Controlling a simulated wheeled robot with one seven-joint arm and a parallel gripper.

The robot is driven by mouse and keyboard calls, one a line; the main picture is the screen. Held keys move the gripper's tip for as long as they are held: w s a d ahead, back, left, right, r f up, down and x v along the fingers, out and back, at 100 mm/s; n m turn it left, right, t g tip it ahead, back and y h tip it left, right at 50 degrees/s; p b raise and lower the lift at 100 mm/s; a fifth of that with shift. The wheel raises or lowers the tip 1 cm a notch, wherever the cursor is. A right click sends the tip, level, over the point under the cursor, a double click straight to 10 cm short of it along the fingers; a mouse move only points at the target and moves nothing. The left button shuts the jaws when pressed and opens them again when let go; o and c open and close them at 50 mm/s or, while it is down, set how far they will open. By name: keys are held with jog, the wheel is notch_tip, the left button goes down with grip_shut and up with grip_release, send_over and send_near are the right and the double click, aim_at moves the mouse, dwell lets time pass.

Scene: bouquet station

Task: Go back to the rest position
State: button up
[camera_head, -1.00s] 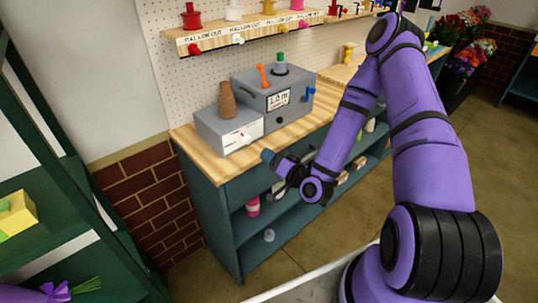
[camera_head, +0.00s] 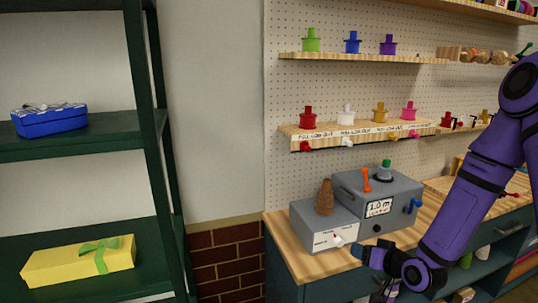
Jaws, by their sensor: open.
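My gripper (camera_head: 361,253) is at the end of my purple arm, in front of the wooden counter (camera_head: 283,239) and just below the front edge of the grey machine (camera_head: 347,192). Its dark fingertips point left toward the machine's smaller grey box. Nothing shows between the fingers, and they hold nothing that I can see. My arm comes down from the right edge of the view and hides part of the counter and the lower shelves.
A green shelf unit at the left holds a blue gift box (camera_head: 49,120) and a yellow gift box (camera_head: 78,261). The pegboard carries shelves with coloured spools, including a green one (camera_head: 311,39). A brown cone (camera_head: 324,197) stands on the machine.

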jog(key=s+d+r+n+g+h, duration=0.1)
jog(key=s+d+r+g+h, duration=0.2)
jog(key=r, duration=0.7)
jog(key=s+d+r+g+h, duration=0.1)
jog(key=s+r+h, duration=0.25)
jog(key=r, duration=0.65)
jog(key=s+r+g, duration=0.1)
jog(key=s+r, duration=0.3)
jog(key=s, duration=0.3)
jog(key=s+r+m+g, duration=0.1)
jog(key=s+r, duration=0.3)
jog(key=s, duration=0.4)
jog(key=s+a+r+g, duration=0.1)
jog(key=s+r, duration=0.3)
jog(key=s, duration=0.4)
jog(key=shift+y, duration=0.35)
